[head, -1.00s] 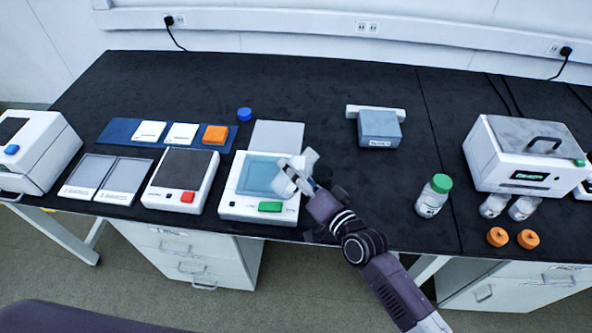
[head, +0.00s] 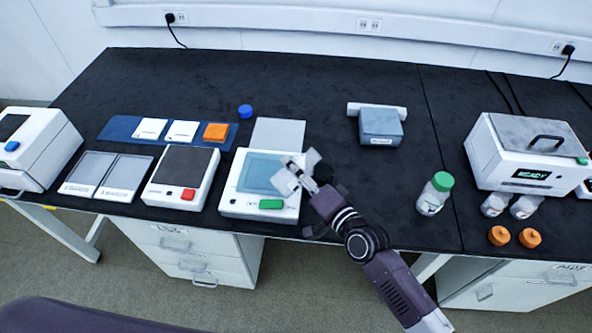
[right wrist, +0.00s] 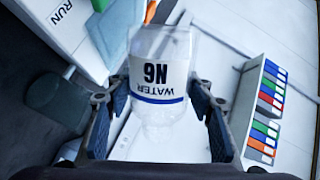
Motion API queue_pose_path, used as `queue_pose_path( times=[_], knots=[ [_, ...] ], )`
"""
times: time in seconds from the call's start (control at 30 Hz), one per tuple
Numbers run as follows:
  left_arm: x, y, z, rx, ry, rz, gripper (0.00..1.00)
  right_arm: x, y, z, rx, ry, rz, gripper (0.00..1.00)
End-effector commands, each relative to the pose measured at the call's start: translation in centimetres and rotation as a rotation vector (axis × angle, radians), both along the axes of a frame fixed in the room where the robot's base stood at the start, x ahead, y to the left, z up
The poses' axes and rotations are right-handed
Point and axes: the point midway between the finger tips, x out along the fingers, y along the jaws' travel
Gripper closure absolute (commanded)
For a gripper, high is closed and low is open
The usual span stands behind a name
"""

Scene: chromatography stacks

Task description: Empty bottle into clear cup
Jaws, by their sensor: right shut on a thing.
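My right gripper (head: 301,173) is shut on a clear bottle (head: 286,182), which shows on both sides of the fingers and looks tilted over the right edge of the white device with a teal window. In the right wrist view the bottle (right wrist: 161,78) sits between the two dark fingers (right wrist: 158,118). Its white label reads WATER, upside down, with a blue band. I cannot tell whether liquid is in it. A clear cup cannot be made out; the bottle and gripper cover part of the device. My left gripper is not in view.
The teal-windowed device (head: 232,203) has a green button. A red-buttoned device (head: 160,195) stands left of it. A blue cap (head: 245,111) lies behind. A green-capped bottle (head: 434,194), a grey-blue box (head: 381,124) and a white READY unit (head: 490,165) stand right, with bare bench between.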

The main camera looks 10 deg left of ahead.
Motion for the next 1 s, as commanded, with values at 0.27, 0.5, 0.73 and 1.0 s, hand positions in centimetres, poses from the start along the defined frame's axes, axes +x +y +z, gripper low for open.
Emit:
queue_pose_path(
  times=[0.27,0.5,0.73,1.0],
  knots=[
    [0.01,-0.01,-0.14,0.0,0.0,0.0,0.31,0.1,-0.04,0.1,0.037,0.031,-0.001,0.84],
    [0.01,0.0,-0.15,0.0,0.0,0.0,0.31,0.08,-0.02,0.12,0.073,0.067,-0.001,0.84],
    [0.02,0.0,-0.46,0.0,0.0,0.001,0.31,0.15,-0.11,-0.05,0.128,0.121,-0.002,0.84],
    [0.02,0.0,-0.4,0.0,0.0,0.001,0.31,0.13,-0.08,0.02,0.143,0.136,-0.001,0.84]
  ],
)
